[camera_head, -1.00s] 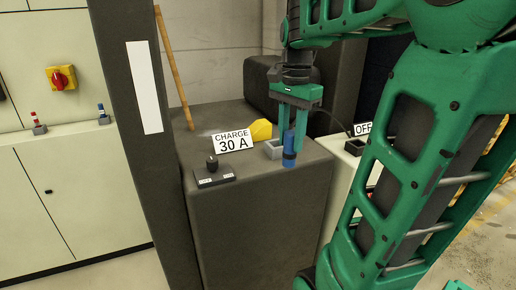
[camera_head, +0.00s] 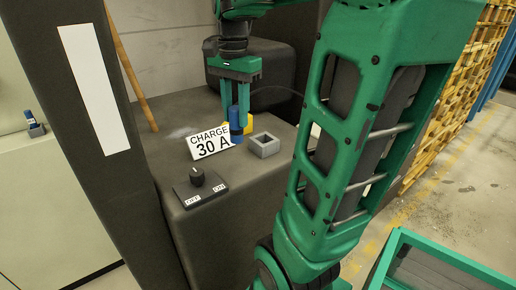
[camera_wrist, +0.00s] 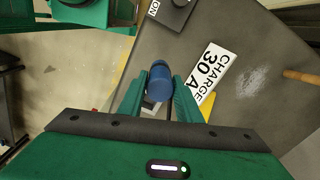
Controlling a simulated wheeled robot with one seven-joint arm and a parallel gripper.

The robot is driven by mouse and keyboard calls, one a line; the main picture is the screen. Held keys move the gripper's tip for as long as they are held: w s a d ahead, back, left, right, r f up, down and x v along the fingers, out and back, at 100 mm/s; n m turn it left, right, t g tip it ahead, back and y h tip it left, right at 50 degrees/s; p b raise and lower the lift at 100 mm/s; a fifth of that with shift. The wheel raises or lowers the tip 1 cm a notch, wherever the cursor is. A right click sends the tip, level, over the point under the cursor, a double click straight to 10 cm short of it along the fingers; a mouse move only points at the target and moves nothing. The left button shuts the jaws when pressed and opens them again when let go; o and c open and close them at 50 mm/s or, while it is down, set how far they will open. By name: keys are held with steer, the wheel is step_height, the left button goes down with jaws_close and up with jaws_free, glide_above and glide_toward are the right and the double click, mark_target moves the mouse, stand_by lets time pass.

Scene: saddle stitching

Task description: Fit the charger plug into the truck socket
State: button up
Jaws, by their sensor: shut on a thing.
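My gripper (camera_head: 239,108) is shut on the blue charger plug (camera_head: 236,128), which hangs upright below the fingers. In the wrist view the plug (camera_wrist: 160,84) sits between the two green fingers. The grey square socket (camera_head: 264,146) stands on the dark truck body, open at the top. In the head view the plug is to the left of the socket and apart from it. In the wrist view the socket (camera_wrist: 152,106) is mostly hidden behind the plug and fingers.
A "CHARGE 30 A" sign (camera_head: 211,142) and a yellow piece (camera_head: 248,124) are close by the plug. An OFF/ON knob switch (camera_head: 197,184) sits in front. A wooden stick (camera_head: 132,68) leans at the left. A dark post (camera_head: 75,110) rises at the left.

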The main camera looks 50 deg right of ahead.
steer(key=s+r+m, duration=0.3)
steer(key=shift+w+d+f, duration=0.4)
steer(key=shift+d+f, duration=1.4)
steer(key=shift+d, duration=0.1)
steer(key=shift+w+d+f, duration=0.4)
steer(key=shift+d+f, duration=1.35)
steer(key=shift+d, duration=0.15)
steer(key=shift+w+d+f, duration=0.4)
steer(key=shift+d+f, duration=1.4)
steer(key=shift+d, duration=0.1)
steer(key=shift+f, duration=0.1)
steer(key=o, duration=1.2)
